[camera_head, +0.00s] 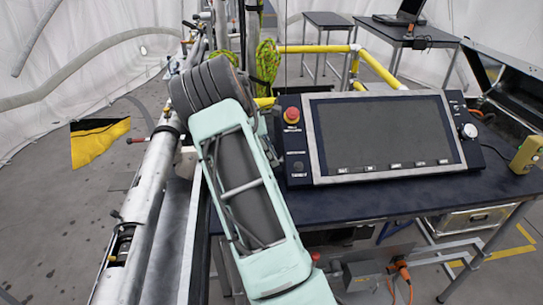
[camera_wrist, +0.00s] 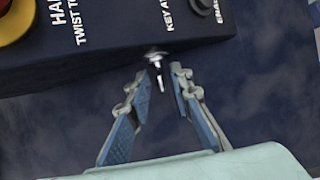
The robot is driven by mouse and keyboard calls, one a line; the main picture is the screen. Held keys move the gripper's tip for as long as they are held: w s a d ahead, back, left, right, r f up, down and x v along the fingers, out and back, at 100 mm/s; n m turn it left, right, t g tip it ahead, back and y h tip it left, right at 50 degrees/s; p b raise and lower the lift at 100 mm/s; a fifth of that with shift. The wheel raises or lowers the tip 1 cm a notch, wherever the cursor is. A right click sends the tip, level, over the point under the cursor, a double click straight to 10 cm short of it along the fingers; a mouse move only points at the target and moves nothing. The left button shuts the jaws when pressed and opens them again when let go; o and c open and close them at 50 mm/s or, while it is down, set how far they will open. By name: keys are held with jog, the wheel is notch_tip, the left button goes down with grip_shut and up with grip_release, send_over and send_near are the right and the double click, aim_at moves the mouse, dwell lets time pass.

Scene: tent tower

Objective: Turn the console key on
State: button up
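The console (camera_head: 302,140) stands on a dark table, with a large blank grey screen. In the wrist view its dark housing (camera_wrist: 110,45) carries white lettering, part of which reads "KEY". A small silver key (camera_wrist: 158,68) sticks out from the lower edge of that housing. My gripper (camera_wrist: 158,80) is open, with one finger on each side of the key and gaps visible on both sides. The fingertips lie close to the key, and I see no contact.
A red knob (camera_head: 292,115) sits on the console's left panel; a red and yellow one shows in the wrist view (camera_wrist: 12,20). A yellow device (camera_head: 525,155) is on the table (camera_head: 400,200) at right. Metal pipes (camera_head: 140,225) run along the left.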

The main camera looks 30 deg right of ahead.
grip_shut()
